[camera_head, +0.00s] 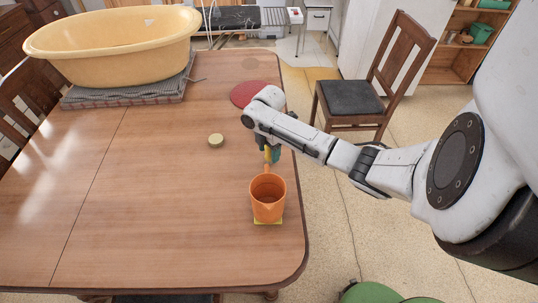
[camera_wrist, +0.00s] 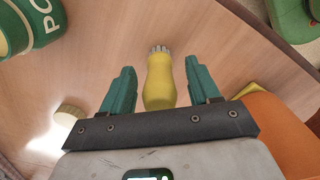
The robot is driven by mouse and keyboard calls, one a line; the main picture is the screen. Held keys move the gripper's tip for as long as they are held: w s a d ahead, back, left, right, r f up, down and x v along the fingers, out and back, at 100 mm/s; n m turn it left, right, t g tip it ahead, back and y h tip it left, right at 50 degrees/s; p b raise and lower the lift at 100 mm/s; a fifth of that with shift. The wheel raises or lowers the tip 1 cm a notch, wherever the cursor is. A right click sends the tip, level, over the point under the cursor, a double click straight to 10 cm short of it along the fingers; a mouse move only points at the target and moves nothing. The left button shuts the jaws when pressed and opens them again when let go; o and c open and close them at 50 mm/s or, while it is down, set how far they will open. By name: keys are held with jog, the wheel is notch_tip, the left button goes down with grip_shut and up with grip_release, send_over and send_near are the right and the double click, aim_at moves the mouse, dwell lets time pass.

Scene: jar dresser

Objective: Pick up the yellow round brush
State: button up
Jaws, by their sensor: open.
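The yellow round brush (camera_wrist: 159,82) shows in the wrist view between my gripper's two teal fingers, its pale bristle end pointing away from my palm. A gap shows on each side of it. My gripper (camera_wrist: 160,88) is open. In the head view my gripper (camera_head: 268,153) is low over the right part of the wooden table, just behind an orange pitcher (camera_head: 268,203). A bit of yellow shows at the fingers there, but my arm hides most of that spot. I cannot tell the brush's exact height relative to the fingers.
The orange pitcher (camera_wrist: 275,128) is close to the gripper's right side in the wrist view. A small round pale-yellow object (camera_head: 216,140) lies left of it. A green can (camera_wrist: 32,25) is at upper left. A yellow tub (camera_head: 115,48) stands far left. The table's left middle is clear.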

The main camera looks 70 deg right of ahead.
jog(key=c, duration=1.1)
jog(key=shift+r, duration=0.1)
jog(key=shift+r, duration=0.45)
notch_tip(320, 180, up, 2)
jog(key=shift+s+r+b, duration=0.1)
jog(key=shift+r+b, duration=0.15)
jog(key=shift+b, duration=0.1)
jog(key=s+a+r+p, duration=0.1)
jog(key=s+a+r, duration=0.1)
jog(key=s+r, duration=0.1)
jog(key=s+a+r+p, duration=0.1)
jog(key=s+a+r, duration=0.1)
jog(key=s, duration=0.3)
jog(key=s+a+r+p, duration=0.1)
jog(key=s+a+r, duration=0.1)
jog(key=s+r, duration=0.2)
jog(key=shift+s+r, duration=0.15)
jog(key=shift+r, duration=0.1)
